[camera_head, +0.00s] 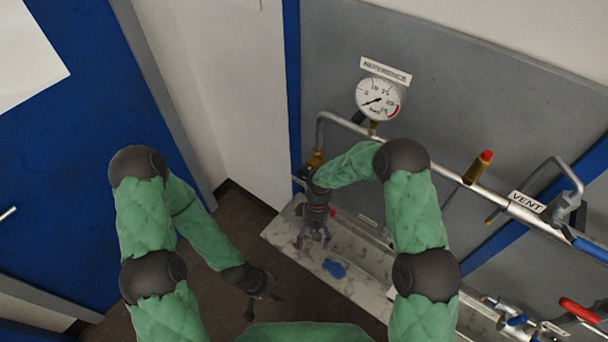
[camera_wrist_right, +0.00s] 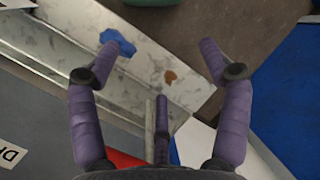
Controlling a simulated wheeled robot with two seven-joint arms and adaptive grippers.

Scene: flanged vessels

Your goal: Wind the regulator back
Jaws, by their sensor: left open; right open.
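A brass fitting (camera_head: 316,160) sits at the left end of the grey pipe, partly behind my right forearm; I cannot tell whether it is the regulator. The gauge (camera_head: 378,99) under the REFERENCE label has its needle at the low end. My right gripper (camera_head: 312,240) is open and empty below the fitting, above the pale ledge. Its spread purple fingers (camera_wrist_right: 160,68) show in the right wrist view with nothing between them. A small red part (camera_head: 333,212) shows beside it, and a red shape (camera_wrist_right: 126,160) in the wrist view. My left gripper (camera_head: 262,298) is open and empty, low over the floor.
A blue flat item (camera_head: 334,268) lies on the worn ledge (camera_head: 358,283). The VENT label (camera_head: 527,202), a red-tipped fitting (camera_head: 479,167) and a blue-handled valve (camera_head: 590,249) are along the pipe. More valves (camera_head: 580,310) are lower right. The floor at left is clear.

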